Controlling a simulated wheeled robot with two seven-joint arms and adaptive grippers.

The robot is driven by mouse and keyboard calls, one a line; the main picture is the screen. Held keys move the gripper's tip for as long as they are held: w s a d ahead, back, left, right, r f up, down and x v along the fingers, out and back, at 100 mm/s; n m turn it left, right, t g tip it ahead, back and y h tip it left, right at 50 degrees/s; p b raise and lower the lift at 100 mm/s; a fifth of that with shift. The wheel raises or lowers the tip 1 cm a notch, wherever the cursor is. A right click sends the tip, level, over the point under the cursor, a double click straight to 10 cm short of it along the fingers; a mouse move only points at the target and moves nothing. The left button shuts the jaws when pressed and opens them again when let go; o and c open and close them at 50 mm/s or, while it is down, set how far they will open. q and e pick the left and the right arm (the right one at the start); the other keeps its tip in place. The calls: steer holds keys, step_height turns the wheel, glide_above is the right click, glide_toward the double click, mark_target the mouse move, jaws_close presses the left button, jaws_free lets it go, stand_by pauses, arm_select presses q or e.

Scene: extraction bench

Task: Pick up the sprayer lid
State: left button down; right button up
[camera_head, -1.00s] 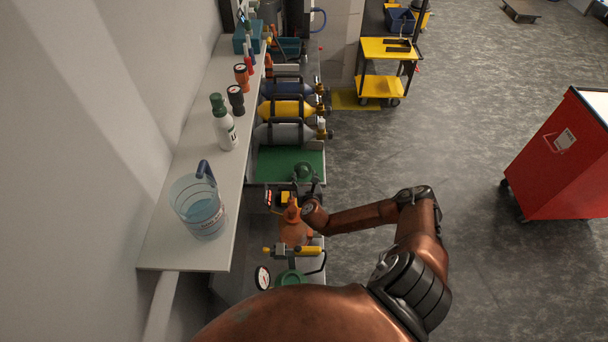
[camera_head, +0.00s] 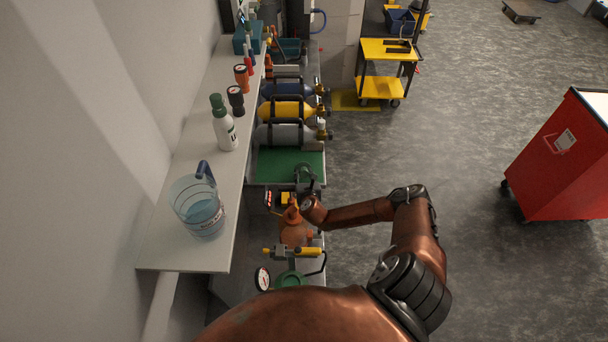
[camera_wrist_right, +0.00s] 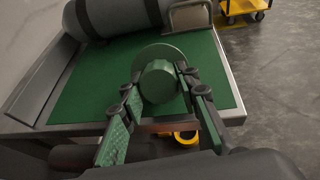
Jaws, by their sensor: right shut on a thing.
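The green sprayer lid (camera_wrist_right: 158,84) has a wide round disc and a narrower round knob facing the right wrist camera. In the head view the lid (camera_head: 304,173) shows small near the front edge of the green mat. My right gripper (camera_wrist_right: 160,92) has its two green-padded fingers on either side of the knob, shut on it. In the head view my right gripper (camera_head: 307,188) is small and partly hidden by its own wrist. I cannot tell whether the lid touches the mat. My left gripper is not in view.
Beyond the green mat (camera_head: 279,164) lie grey and yellow cylinders (camera_head: 287,110). An orange bottle (camera_head: 294,232) and a pressure gauge (camera_head: 262,280) are nearer. The floor right of the bench is open.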

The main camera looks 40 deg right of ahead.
steer(key=c, duration=0.6)
steer(key=shift+o, duration=0.2)
steer(key=shift+s, duration=0.1)
steer(key=shift+s+a+p, duration=0.65)
steer(key=shift+s+a, duration=0.3)
steer(key=o, duration=1.3)
steer(key=shift+v, duration=6)
steer(key=shift+d, duration=0.15)
